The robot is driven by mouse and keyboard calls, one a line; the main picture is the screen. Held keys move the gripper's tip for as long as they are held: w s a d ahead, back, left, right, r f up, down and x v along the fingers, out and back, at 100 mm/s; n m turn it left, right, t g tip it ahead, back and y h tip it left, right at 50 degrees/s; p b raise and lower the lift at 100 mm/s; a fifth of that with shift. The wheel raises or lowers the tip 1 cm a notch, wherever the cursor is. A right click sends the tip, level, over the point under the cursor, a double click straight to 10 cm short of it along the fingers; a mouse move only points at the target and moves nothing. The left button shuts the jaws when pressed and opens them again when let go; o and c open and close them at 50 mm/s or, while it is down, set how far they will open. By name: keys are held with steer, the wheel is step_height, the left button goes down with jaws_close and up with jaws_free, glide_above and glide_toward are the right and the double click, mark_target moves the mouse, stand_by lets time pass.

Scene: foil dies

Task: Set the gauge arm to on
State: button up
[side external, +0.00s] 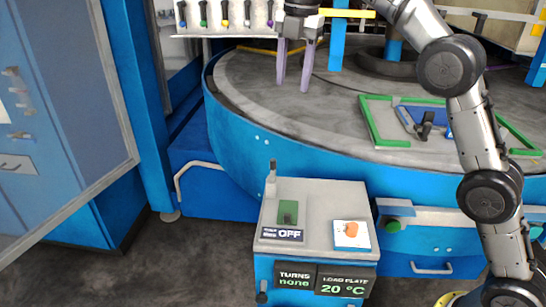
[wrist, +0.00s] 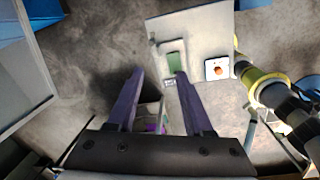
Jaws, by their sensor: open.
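A grey-topped control box (side external: 335,195) stands in front of the round table. On its top is a green switch plate (side external: 288,205) with a small dark toggle (side external: 288,217). A label below reads "OFF" (side external: 289,235); its smaller words are too fine to read. My gripper (side external: 293,88) is open and empty, fingers pointing down, above the table's rim area and behind the box. In the wrist view my gripper (wrist: 158,75) shows both purple fingers apart. The green plate (wrist: 175,62) appears there beyond the right fingertip, with the box top (wrist: 205,35) around it.
A short grey post (side external: 271,178) rises at the box's back left corner. Front displays (side external: 318,281) read "TURNS none" and "LOAD PLATE 20 °C". A green-edged frame (side external: 380,130) lies on the round table (side external: 255,90).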

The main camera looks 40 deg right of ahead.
steer(key=g, duration=0.1)
glide_above(273, 160)
step_height(273, 160, down, 8)
step_height(273, 160, down, 13)
steer(key=shift+w+f, duration=0.1)
stand_by(0.4)
jaws_close()
